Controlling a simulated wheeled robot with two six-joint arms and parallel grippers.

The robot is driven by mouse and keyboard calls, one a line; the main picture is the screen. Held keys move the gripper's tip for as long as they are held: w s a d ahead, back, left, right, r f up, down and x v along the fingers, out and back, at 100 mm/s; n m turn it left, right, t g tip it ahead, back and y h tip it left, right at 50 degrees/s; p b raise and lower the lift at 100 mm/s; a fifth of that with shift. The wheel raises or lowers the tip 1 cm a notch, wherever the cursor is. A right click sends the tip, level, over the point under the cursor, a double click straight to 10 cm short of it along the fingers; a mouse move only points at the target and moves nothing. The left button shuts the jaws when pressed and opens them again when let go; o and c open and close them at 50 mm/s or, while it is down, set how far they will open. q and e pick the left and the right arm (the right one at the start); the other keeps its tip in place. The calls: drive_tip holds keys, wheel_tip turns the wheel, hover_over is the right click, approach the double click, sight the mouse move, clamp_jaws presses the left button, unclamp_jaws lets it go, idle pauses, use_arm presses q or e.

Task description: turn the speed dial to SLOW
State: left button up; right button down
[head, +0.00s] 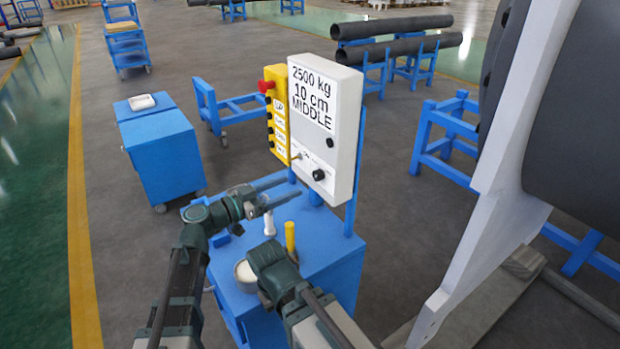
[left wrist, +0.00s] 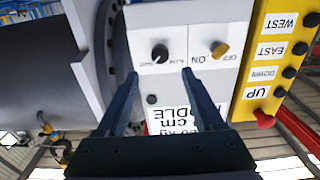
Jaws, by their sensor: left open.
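The speed dial (head: 319,175) is a black round knob low on the white control panel (head: 345,110). In the left wrist view the panel shows upside down, with the dial (left wrist: 160,53) between two small printed labels that I cannot read. A light mark shows on the knob, but its setting is unclear. My left gripper (head: 291,188) is open and empty, in front of the panel and below the dial. In the left wrist view its fingertips (left wrist: 160,76) stand apart, short of the dial and either side of it. My right gripper (head: 268,258) is seen over the blue cart; its jaws are unclear.
A yellow on/off switch (left wrist: 219,50) sits beside the dial. A yellow button box (head: 280,115) with a red knob (head: 266,86) adjoins the panel. A yellow post (head: 290,238) and a white post (head: 269,222) stand on the blue cart (head: 325,245). A large flanged shell (head: 580,110) stands at right.

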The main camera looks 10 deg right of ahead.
sight(315, 176)
use_arm(q)
drive_tip(key=x, duration=0.7)
drive_tip(key=shift+w+d, duration=0.15)
drive_tip(key=shift+d, duration=0.2)
clamp_jaws()
